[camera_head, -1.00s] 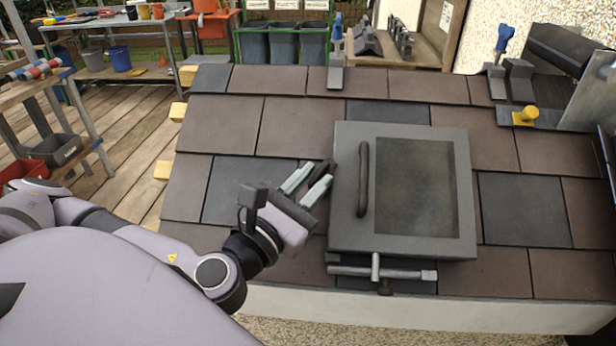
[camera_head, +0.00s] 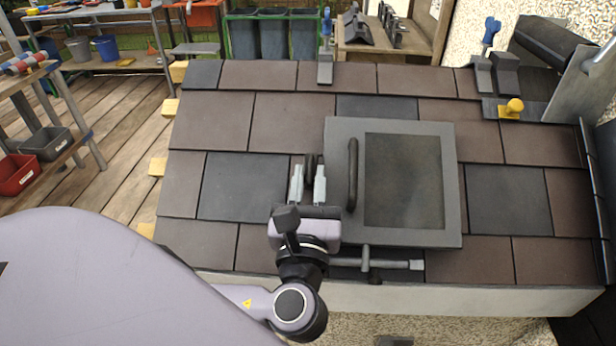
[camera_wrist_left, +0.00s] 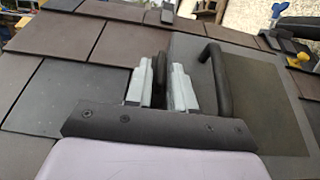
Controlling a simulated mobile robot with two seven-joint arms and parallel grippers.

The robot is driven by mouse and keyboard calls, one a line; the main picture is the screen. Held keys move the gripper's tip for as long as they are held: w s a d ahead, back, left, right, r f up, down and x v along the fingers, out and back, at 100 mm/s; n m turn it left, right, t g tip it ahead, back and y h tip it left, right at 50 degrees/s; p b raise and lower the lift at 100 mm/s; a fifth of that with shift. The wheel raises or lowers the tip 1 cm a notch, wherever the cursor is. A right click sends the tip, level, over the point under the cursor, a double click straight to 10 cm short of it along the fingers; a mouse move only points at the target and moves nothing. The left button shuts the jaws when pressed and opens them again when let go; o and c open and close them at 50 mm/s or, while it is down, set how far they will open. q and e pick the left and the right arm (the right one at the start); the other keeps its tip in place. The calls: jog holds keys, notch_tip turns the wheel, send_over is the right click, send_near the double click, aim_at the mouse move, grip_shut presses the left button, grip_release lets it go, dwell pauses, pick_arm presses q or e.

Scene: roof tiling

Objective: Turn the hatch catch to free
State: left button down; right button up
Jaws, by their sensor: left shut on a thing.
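The hatch (camera_head: 448,180), a grey frame with a dark panel, lies on the tiled roof and looks closed. A dark bar handle (camera_head: 352,175) stands along its left side; it also shows in the wrist view (camera_wrist_left: 220,80). A dark, rounded piece that looks like the hatch catch (camera_head: 312,162) sits just left of the hatch frame. My left gripper (camera_head: 308,180) is shut on it, one pale finger on each side. In the wrist view the catch (camera_wrist_left: 162,66) shows between the fingers, its lower part hidden. My right gripper is not in view.
A grey metal bar with a crosspiece (camera_head: 392,264) lies along the hatch's lower edge, close to my left wrist. Brown and dark tiles surround the hatch. A yellow knob (camera_head: 511,108) and blue-handled tools (camera_head: 326,30) stand farther up the roof.

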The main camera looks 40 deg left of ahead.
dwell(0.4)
pick_arm(q)
jog(key=c, duration=1.2)
grip_release()
jog(key=v, duration=0.7)
